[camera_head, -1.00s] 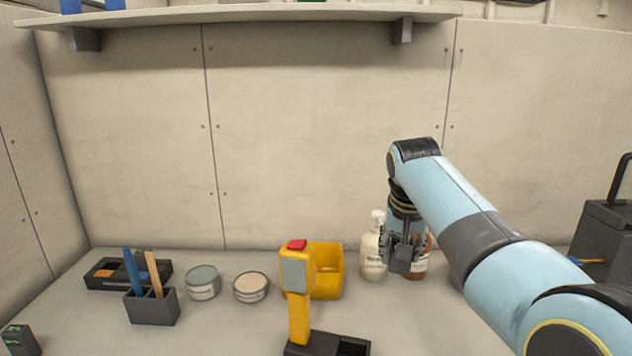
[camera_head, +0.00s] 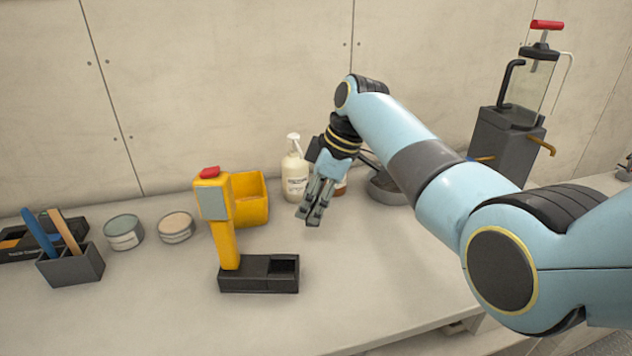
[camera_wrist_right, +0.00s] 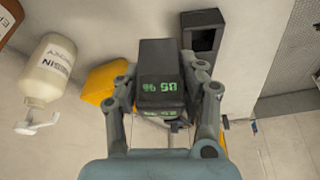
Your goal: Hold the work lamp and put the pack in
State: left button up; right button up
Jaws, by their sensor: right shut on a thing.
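The work lamp (camera_head: 222,235) is yellow with a red top and a grey panel. It stands upright on a black base (camera_head: 232,284) with an open bay on its right. My right gripper (camera_head: 310,214) is above the bench, right of the lamp, pointing down. In the wrist view it is shut on a dark pack (camera_wrist_right: 160,65) with green markings, held between both fingers; the base (camera_wrist_right: 203,38) lies beyond it. In the head view I cannot clearly make out the pack at the fingers. My left gripper is not in view.
A yellow bin (camera_head: 252,200) stands behind the lamp. A white pump bottle (camera_head: 294,175) is behind my right gripper, with a brown bottle (camera_head: 341,187) beside it. Two tins (camera_head: 124,232) and a tool holder (camera_head: 70,267) stand left. The front bench is clear.

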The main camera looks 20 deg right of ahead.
jog(key=s+a+n+g, duration=0.1)
jog(key=n, duration=0.3)
jog(key=s+a+f+n+g+b, duration=0.1)
jog(key=s+a+n+g, duration=0.1)
jog(key=n, duration=0.3)
jog(key=s+a+n+g+b, duration=0.1)
jog(key=n, duration=0.3)
jog(key=shift+s+a+f+n+g+h, duration=0.2)
jog(key=shift+n+g+h, duration=0.1)
jog(key=shift+n+h, duration=0.1)
jog(key=a+f+n+b, duration=0.1)
jog(key=n+b, duration=0.1)
jog(key=a+f+n+h+b, duration=0.1)
jog(key=n+b, duration=0.1)
jog(key=b, duration=0.1)
jog(key=a+f+n+g+b, duration=0.1)
jog(key=b, duration=0.2)
jog(key=shift+f+n+h, duration=0.1)
jog(key=shift+n+h, duration=0.3)
jog(key=shift+s, duration=0.1)
